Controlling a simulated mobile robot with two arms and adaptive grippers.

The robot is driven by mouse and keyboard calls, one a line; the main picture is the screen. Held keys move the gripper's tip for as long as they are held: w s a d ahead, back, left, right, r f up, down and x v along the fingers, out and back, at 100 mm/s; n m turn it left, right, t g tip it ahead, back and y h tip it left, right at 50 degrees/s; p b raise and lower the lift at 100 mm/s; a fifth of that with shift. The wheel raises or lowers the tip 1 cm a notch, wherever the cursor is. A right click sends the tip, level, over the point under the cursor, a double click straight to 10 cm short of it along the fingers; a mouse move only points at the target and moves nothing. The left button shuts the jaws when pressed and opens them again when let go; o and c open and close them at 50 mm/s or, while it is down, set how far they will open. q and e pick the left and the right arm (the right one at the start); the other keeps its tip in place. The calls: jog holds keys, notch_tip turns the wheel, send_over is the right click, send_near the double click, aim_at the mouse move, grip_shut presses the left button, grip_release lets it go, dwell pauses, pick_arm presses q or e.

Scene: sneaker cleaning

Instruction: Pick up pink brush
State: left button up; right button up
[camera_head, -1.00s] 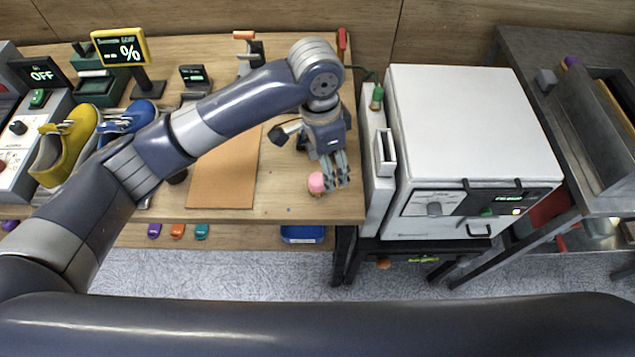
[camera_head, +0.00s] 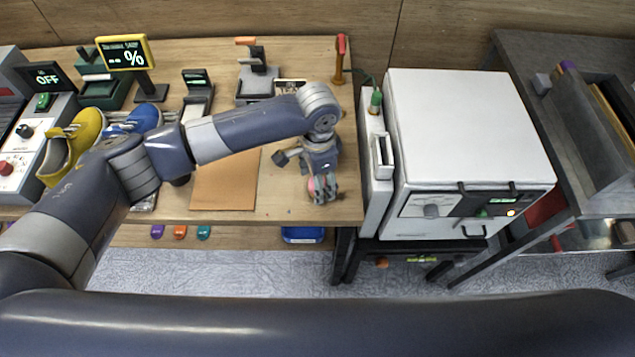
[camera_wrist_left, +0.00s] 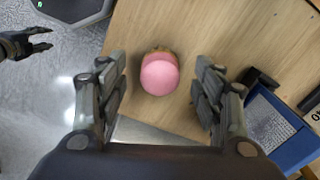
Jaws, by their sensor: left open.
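The pink brush (camera_head: 311,186) stands near the front right corner of the wooden table, partly hidden by my left gripper in the head view. In the left wrist view its rounded pink end (camera_wrist_left: 159,76) faces the camera, with a tan part just behind it. My left gripper (camera_head: 323,192) is low over the brush. In the left wrist view its fingers (camera_wrist_left: 163,88) are open wide, one on each side of the brush, with clear gaps on both sides. A second gripper, my right one (camera_wrist_left: 46,39), shows at the upper left of that view with its fingers apart and empty.
A brown mat (camera_head: 225,182) lies left of the brush. A white oven-like machine (camera_head: 468,130) stands close to the table's right edge. A yellow shoe (camera_head: 70,145) and a blue shoe (camera_head: 143,117) sit at the left. A blue container (camera_wrist_left: 280,128) shows in the left wrist view.

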pick_arm(q)
jog(key=shift+f, duration=0.75)
jog(key=c, duration=1.2)
jog(key=shift+r, duration=0.1)
jog(key=shift+r, duration=0.4)
notch_tip(320, 180, up, 2)
jog(key=shift+r+b, duration=0.25)
jog(key=shift+b, duration=0.5)
jog(key=s+d, duration=0.1)
jog(key=s, duration=0.4)
jog(key=s+d+r+b, duration=0.1)
jog(key=s, duration=0.4)
jog(key=s+d+b, duration=0.1)
jog(key=s, duration=0.4)
jog(key=shift+s+d+r, duration=0.1)
jog(key=shift+s+r, duration=0.25)
